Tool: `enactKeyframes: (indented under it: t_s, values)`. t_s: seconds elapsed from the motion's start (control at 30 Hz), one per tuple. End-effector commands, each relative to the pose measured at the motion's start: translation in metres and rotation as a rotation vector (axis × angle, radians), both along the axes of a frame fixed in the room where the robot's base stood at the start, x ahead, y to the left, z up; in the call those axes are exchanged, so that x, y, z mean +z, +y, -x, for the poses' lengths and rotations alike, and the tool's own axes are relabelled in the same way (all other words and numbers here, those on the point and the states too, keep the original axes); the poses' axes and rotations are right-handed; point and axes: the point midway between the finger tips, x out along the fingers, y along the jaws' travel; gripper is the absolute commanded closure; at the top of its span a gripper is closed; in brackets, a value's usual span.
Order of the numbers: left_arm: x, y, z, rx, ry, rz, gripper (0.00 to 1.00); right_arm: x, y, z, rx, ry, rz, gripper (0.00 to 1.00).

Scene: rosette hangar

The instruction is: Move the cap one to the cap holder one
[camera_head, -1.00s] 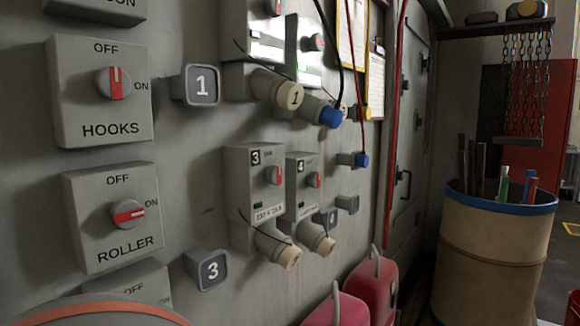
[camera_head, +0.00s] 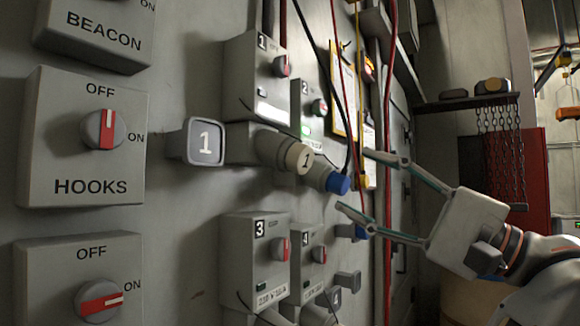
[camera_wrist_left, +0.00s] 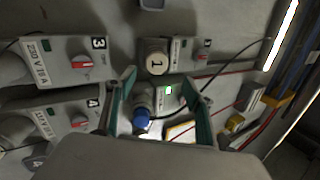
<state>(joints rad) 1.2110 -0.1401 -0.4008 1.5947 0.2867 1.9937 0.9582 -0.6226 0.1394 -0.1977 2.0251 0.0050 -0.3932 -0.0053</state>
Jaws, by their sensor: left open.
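Cap one (camera_head: 299,157) is a beige round cap marked 1, seated on the socket under switch box 1. In the left wrist view the cap (camera_wrist_left: 157,64) shows just beyond the fingertips. Cap holder one (camera_head: 204,142) is a grey, rounded-square holder marked 1 on the wall, left of the cap, with nothing on it. My left gripper (camera_head: 354,180) is open and empty, to the right of cap one and apart from it. Its spread fingers also show in the left wrist view (camera_wrist_left: 160,77). My right gripper is not in view.
A blue-ended plug (camera_head: 338,183) sits beside cap one, close to my left fingers. Switch boxes 3 (camera_head: 255,255) and 4 (camera_head: 310,262) are below. Black and red cables hang nearby. The HOOKS switch (camera_head: 85,140) is left of the holder.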

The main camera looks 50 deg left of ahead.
Motion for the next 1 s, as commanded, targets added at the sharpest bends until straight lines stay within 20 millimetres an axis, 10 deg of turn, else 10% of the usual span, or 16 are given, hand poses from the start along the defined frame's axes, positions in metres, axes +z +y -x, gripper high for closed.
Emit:
enactKeyframes:
  t_s: [0.67,1.0]
  values:
    - [0.011,0.009,0.004,-0.098,-0.152,0.05,0.47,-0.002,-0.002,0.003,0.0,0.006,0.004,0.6]
    - [0.026,0.045,0.017,-0.097,-0.154,0.049,0.47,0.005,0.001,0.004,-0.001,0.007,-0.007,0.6]
